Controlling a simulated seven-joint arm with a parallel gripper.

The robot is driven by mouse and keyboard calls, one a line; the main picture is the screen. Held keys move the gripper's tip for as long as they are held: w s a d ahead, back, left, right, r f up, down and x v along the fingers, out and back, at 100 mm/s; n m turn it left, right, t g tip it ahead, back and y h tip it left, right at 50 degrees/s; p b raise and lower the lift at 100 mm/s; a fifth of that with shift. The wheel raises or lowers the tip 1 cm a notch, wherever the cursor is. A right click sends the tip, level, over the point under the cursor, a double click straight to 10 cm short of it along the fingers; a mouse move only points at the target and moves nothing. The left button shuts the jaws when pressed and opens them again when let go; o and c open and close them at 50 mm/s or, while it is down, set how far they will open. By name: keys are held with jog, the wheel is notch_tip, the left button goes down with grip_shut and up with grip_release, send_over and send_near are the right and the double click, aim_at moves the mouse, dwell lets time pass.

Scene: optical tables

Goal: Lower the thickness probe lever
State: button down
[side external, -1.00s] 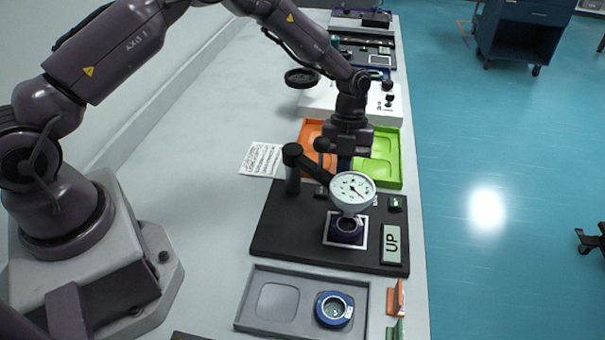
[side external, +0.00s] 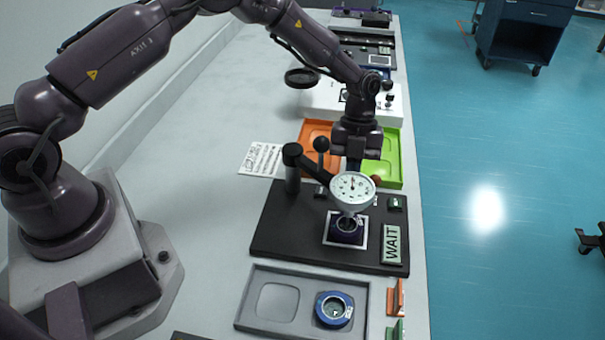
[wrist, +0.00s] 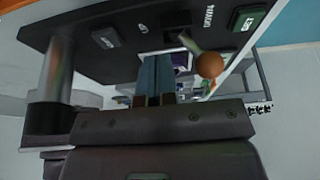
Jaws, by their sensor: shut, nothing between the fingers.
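The thickness gauge has a round white dial (side external: 352,192) on a black arm over a black base plate (side external: 285,225). A dark blue-purple piece (side external: 345,229) sits under the dial on a white-edged square. The display (side external: 391,244) reads WAIT. The lever's orange-red ball knob (side external: 376,181) shows just right of the dial; in the wrist view the knob (wrist: 209,65) is on a pale rod, right of my fingers. My gripper (side external: 354,168) is shut and empty, pointing down behind the dial. Its closed fingers (wrist: 158,66) appear apart from the knob; the dial hides the tips from the side.
A grey tray (side external: 258,328) in front holds a blue ring (side external: 334,310). Orange (side external: 313,131) and green (side external: 393,178) trays lie behind the gauge. A black ball-topped post (side external: 321,144) stands close left of my gripper.

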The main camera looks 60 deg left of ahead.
notch_tip(320, 180, up, 7)
jog(key=shift+s+a, duration=0.4)
jog(key=shift+s, duration=0.05)
dwell(0.5)
